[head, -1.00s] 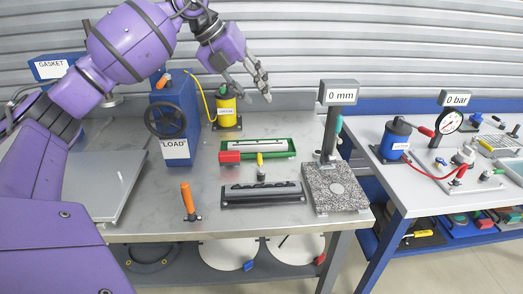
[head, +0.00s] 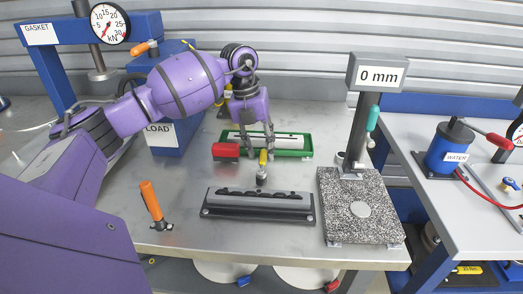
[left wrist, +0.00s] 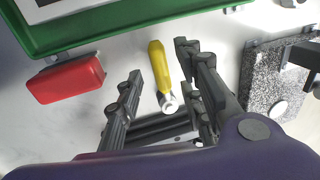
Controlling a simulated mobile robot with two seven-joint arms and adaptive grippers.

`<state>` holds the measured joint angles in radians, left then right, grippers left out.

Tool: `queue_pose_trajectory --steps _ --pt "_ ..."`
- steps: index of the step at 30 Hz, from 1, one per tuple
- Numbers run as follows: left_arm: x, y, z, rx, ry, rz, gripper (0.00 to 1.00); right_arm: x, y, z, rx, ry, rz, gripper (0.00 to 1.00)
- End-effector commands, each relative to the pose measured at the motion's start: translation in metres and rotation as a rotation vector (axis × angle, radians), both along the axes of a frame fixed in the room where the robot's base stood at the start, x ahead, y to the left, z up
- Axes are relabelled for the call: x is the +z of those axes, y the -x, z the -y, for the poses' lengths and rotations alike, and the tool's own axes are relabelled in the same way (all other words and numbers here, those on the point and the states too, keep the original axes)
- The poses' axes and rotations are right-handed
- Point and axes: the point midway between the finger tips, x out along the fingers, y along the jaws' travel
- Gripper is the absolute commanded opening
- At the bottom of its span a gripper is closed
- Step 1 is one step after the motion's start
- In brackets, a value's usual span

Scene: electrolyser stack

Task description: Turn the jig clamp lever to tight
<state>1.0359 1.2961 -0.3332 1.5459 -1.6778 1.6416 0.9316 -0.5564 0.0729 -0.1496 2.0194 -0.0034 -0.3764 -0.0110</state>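The yellow-handled lever (head: 263,158) stands on a small metal pivot just behind the black slotted jig (head: 258,205) on the steel bench. In the left wrist view the yellow lever (left wrist: 159,66) lies between the fingers, with a gap on both sides. My left gripper (head: 259,146) points down over the lever, open and empty; in the left wrist view its fingers (left wrist: 158,64) are spread wide. I cannot tell the exact height of the fingertips against the handle. My right gripper is not in view.
A green tray (head: 296,153) and a red block (head: 226,150) lie close behind and left of the lever. A gauge stand with a granite base (head: 335,225) is at right. An orange-handled lever (head: 151,200) stands front left. The bench between them is clear.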

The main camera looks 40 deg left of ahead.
Motion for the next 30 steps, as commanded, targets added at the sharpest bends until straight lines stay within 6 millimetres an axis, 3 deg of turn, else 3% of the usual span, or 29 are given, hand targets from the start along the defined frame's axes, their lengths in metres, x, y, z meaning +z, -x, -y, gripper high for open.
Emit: queue_pose_trajectory --steps 5,13,21,30 --pt "-0.0131 -0.0014 0.0024 0.000 0.001 0.001 0.35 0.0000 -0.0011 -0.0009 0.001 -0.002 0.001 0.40" --pt "-0.0147 -0.0015 0.0025 0.000 -0.001 0.001 0.35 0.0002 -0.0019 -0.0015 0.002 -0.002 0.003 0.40" --pt "-0.0145 -0.0015 0.0025 0.000 -0.001 0.001 0.00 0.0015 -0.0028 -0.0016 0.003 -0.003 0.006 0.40" --pt "-0.0143 -0.0015 0.0023 0.000 0.000 0.001 0.00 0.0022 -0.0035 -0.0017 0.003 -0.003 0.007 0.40"
